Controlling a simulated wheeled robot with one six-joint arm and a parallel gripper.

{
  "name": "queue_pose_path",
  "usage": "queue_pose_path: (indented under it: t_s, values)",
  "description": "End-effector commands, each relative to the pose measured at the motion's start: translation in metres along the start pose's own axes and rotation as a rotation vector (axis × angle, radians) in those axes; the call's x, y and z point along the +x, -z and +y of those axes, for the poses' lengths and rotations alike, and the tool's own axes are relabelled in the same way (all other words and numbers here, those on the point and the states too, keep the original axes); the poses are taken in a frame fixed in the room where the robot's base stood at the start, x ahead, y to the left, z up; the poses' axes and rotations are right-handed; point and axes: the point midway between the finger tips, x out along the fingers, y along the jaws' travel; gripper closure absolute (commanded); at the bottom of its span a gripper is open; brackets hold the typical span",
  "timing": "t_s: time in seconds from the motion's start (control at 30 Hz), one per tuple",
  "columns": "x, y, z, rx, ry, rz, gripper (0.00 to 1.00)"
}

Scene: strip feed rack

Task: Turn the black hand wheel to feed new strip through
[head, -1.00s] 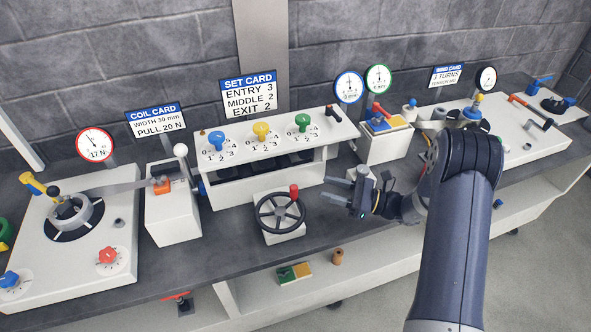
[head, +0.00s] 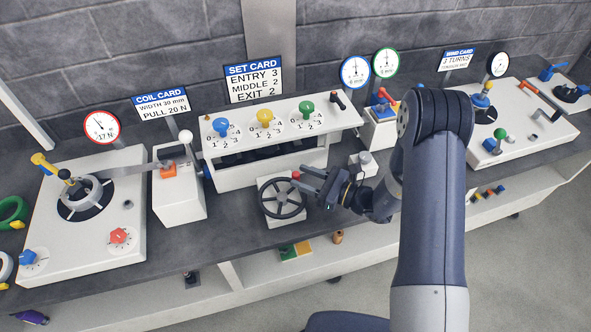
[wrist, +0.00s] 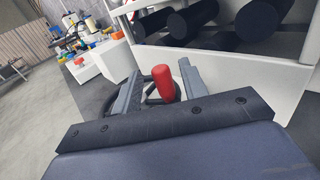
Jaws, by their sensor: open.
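The black hand wheel (head: 282,199) stands upright-tilted on its white block at the bench front, below the white roller housing (head: 262,172). Its red handle (head: 296,175) is at the upper right of the rim. My gripper (head: 306,180) is open at the wheel's right, its fingers pointing left toward the handle. In the wrist view the red handle (wrist: 162,83) stands between the two open fingers (wrist: 160,88), with part of the dark rim (wrist: 146,92) behind them. I cannot tell whether either finger touches the handle.
Blue (head: 221,127), yellow (head: 264,117) and green (head: 307,109) knobs top the housing. A small grey-topped block (head: 364,164) stands just right of my gripper. The white box with the white-ball lever (head: 185,137) stands left of the wheel. Dark bench surface (head: 228,230) is clear in front.

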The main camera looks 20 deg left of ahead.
Motion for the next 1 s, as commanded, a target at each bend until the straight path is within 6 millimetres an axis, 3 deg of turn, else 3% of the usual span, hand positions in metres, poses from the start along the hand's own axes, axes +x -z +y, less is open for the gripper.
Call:
queue_pose_path:
  t_s: [0.23,0.57,1.0]
  values:
    - [0.027,-0.001,0.000,0.000,-0.001,0.000,0.59]
    - [0.030,0.000,0.000,0.001,0.001,0.000,0.59]
    - [0.030,0.000,0.000,0.001,0.001,0.000,0.94]
